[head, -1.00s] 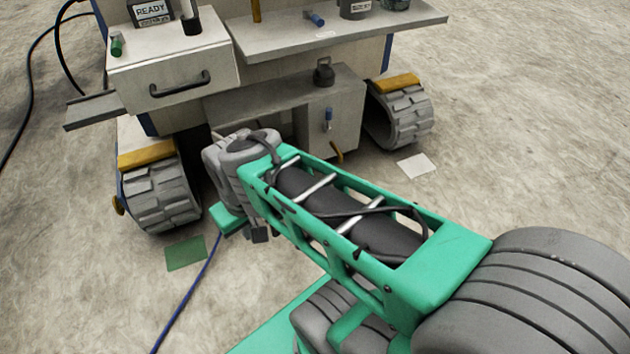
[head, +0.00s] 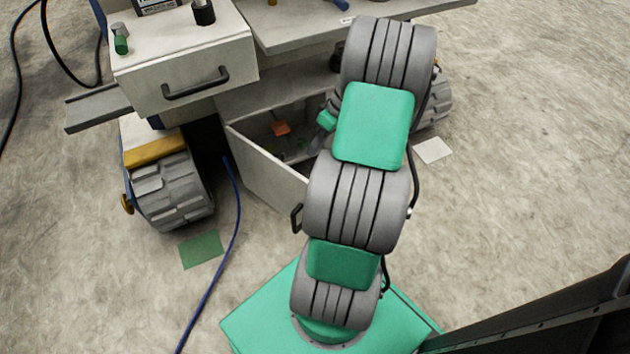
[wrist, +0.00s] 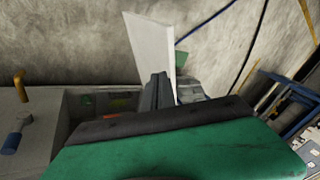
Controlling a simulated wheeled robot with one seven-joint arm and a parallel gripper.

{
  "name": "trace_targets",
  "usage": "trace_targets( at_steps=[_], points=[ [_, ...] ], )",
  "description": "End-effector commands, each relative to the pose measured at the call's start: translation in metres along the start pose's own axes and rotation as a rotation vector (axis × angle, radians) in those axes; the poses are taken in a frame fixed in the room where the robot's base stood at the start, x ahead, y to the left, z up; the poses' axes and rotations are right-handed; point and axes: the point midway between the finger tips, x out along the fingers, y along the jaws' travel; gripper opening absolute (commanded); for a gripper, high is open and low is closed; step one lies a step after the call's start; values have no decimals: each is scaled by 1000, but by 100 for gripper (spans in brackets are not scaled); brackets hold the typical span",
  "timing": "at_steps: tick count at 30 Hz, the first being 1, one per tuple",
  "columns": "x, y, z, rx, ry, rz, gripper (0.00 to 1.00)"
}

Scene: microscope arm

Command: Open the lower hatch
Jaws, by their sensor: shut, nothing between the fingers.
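The lower hatch (head: 268,170) is a pale panel low on the front of the wheeled cart. It stands swung outward from the left side of its compartment (head: 262,125), with a dark handle (head: 297,216) on its outer face. In the wrist view the hatch (wrist: 150,45) stands upright just past my fingers. My gripper (wrist: 158,80) is shut and empty, on the inner side of the panel by the opening. I cannot tell whether the fingers touch it. In the head view my arm covers most of the gripper and the compartment's right part.
An orange item (head: 281,128) lies inside the compartment. Above it are a drawer (head: 185,65) with a dark handle and a shelf (head: 310,32). A cart wheel (head: 172,195) and a blue cable (head: 232,215) are at the left. The floor at the right is mostly clear.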

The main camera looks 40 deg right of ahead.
Motion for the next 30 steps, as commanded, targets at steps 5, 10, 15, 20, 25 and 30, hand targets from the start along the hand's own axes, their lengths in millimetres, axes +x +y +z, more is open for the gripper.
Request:
trace_targets(
  at_steps=[5, 10, 15, 20, 25, 30],
  points=[
    [3, 58, 65, -60, 138, -65, 0],
    [14, 64, 74, -84, 163, -71, 0],
    [45, 62, 69, -82, 161, -71, 0],
    [80, 60, 63, -82, 160, -71, 0],
    [109, 51, 58, -82, 160, -68, 0],
    [118, 27, 58, -81, 160, -68, 0]
  ],
)
